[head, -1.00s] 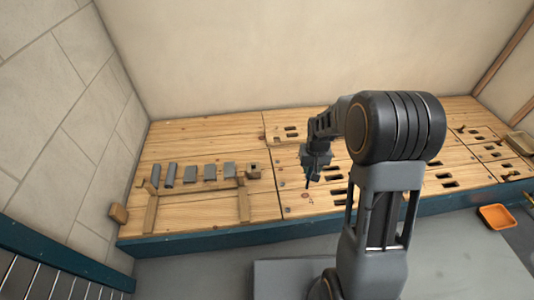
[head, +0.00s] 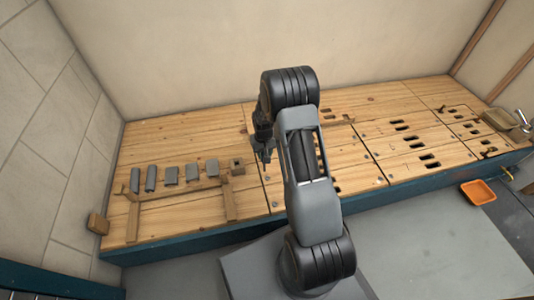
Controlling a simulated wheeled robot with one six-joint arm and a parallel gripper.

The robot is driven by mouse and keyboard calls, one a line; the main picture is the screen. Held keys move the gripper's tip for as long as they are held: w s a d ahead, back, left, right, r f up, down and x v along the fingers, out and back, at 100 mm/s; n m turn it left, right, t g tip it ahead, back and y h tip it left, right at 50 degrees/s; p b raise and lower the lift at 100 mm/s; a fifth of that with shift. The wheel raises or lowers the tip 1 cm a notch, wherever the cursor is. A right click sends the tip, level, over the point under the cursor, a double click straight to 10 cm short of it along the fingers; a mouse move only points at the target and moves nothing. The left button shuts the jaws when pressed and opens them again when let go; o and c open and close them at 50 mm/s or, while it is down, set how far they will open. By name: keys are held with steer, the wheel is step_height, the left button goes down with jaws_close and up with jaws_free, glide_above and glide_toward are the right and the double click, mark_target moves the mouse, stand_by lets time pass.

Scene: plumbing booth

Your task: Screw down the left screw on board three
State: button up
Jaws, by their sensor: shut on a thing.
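My gripper (head: 264,154) points down over the wooden boards, near the seam right of the tool rack. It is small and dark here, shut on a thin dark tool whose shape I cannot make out. The slotted boards (head: 379,118) lie side by side on the low platform. Which one is board three I cannot tell. A small dark screw-like dot (head: 266,181) shows at a board's left edge, just below my gripper. Another dot (head: 276,205) lies lower at the front. I cannot see whether the tool tip touches anything; my arm hides part of the boards.
A wooden block (head: 97,223) sits at the platform's left end. An orange tray (head: 478,192) lies on the floor at right. A plain wall closes the back.

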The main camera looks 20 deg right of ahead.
steer(key=shift+w+d+f, duration=0.1)
steer(key=shift+d+f, duration=0.3)
steer(key=shift+f, duration=0.2)
steer(key=shift+w+d+f, duration=0.1)
steer(key=shift+d+f, duration=0.25)
steer(key=shift+f, duration=0.2)
steer(key=shift+f+b, duration=2.75)
steer(key=shift+f, duration=0.65)
step_height(320, 180, up, 8)
steer(key=m+p, duration=0.6)
steer(key=m, duration=1.3)
steer(key=shift+r, duration=0.15)
